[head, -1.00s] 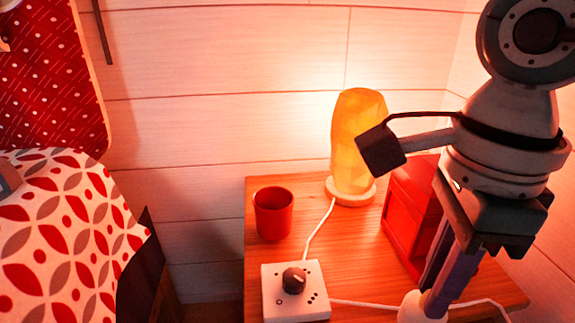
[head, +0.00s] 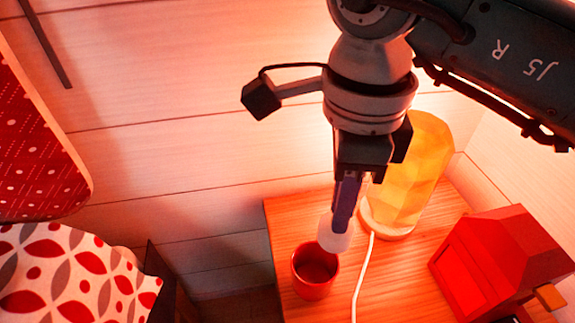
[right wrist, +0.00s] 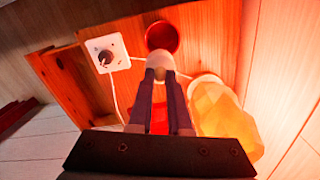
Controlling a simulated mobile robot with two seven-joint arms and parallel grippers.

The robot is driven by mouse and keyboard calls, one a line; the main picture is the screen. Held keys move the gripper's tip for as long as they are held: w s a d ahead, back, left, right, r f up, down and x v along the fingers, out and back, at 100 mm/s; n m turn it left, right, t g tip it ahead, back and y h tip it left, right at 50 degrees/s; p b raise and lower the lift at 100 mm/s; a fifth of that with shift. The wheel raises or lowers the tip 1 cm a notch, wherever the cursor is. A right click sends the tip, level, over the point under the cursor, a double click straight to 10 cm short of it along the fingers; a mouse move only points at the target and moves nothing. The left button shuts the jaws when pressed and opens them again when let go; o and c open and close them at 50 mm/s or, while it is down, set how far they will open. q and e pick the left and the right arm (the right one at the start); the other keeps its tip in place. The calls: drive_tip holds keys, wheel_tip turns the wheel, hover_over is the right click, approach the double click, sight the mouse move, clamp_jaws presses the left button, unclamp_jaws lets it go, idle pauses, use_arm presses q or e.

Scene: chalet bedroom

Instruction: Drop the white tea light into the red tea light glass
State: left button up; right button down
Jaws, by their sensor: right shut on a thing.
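The red tea light glass (head: 313,291) stands upright on the wooden bedside table, its open top facing up in the head view. It also shows in the right wrist view (right wrist: 162,36), just beyond the fingertips. My right gripper (head: 342,218) points down and is shut on the white tea light (head: 334,238). The tea light appears at the glass's back right rim in the head view; I cannot tell whether they touch. In the right wrist view the tea light (right wrist: 160,61) sits at the tips of my right gripper (right wrist: 160,74). My left gripper is not in view.
A glowing orange lamp (head: 410,170) stands close to the right of my gripper. A white cable (head: 362,275) runs beside the glass. A white dimmer box (right wrist: 108,53) shows in the right wrist view.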

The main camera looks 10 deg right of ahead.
drive_tip(key=shift+f+b, duration=0.95)
drive_tip(key=shift+f, duration=0.6)
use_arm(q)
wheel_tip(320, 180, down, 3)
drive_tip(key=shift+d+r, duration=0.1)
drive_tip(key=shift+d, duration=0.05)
use_arm(e)
drive_tip(key=shift+w, duration=0.1)
drive_tip(key=c, duration=0.8)
unclamp_jaws()
drive_tip(key=shift+o, duration=0.2)
wheel_tip(320, 180, up, 9)
drive_tip(key=p, duration=0.2)
drive_tip(key=shift+r+p, duration=0.2)
drive_tip(key=shift+p, duration=0.1)
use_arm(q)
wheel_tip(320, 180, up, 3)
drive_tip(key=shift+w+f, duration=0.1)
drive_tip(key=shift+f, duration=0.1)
use_arm(e)
drive_tip(key=shift+r, duration=0.35)
